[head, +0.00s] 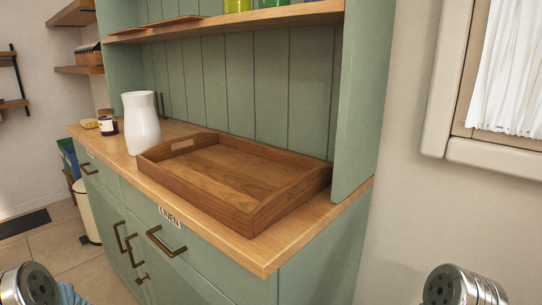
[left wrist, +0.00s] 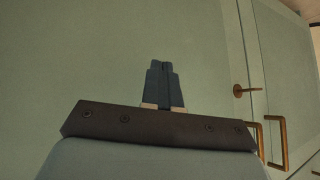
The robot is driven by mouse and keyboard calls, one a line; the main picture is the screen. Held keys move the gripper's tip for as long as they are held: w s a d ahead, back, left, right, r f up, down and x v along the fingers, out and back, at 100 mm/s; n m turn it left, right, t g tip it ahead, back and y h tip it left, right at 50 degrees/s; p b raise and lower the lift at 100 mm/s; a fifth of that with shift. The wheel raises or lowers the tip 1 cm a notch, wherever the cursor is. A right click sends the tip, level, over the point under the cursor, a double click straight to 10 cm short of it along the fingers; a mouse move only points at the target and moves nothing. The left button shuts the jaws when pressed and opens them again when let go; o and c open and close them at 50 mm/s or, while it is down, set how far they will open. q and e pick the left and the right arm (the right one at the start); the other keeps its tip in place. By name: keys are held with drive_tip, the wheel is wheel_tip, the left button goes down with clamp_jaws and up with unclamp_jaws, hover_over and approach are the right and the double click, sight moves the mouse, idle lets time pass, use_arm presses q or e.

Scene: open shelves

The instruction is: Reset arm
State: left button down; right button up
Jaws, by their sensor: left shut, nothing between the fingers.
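My left gripper (left wrist: 162,68) shows in the left wrist view with its two dark fingers together and nothing between them. It is in front of a plain green cabinet face (left wrist: 80,60), with brass handles to its right. In the head view only rounded metal parts of my arms show at the bottom left and bottom right corners. Neither gripper's fingers show in the head view, and my right gripper is out of sight.
A shelf (head: 225,23) overhangs the counter. Brass handles (head: 165,243) stick out from the front. A bin stands left.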

use_arm(q)
drive_tip(key=s+d+f+n+g+h, duration=0.1)
drive_tip(key=s+d+f+n+g, duration=0.25)
drive_tip(key=s+d+f, duration=0.55)
drive_tip(key=s+d+f+n+g+h, duration=0.1)
drive_tip(key=s+d+n+g, duration=0.2)
drive_tip(key=s+d, duration=0.5)
drive_tip(key=s+d+f+n+g, duration=0.15)
drive_tip(key=s+d, duration=0.25)
drive_tip(key=s, duration=0.8)
drive_tip(key=shift+m, duration=0.5)
drive_tip(key=w+d+r, duration=0.2)
drive_tip(key=shift+w+d+r, duration=0.2)
drive_tip(key=shift+w+d, duration=0.05)
drive_tip(key=shift+d, duration=0.15)
drive_tip(key=c, duration=1.8)
unclamp_jaws()
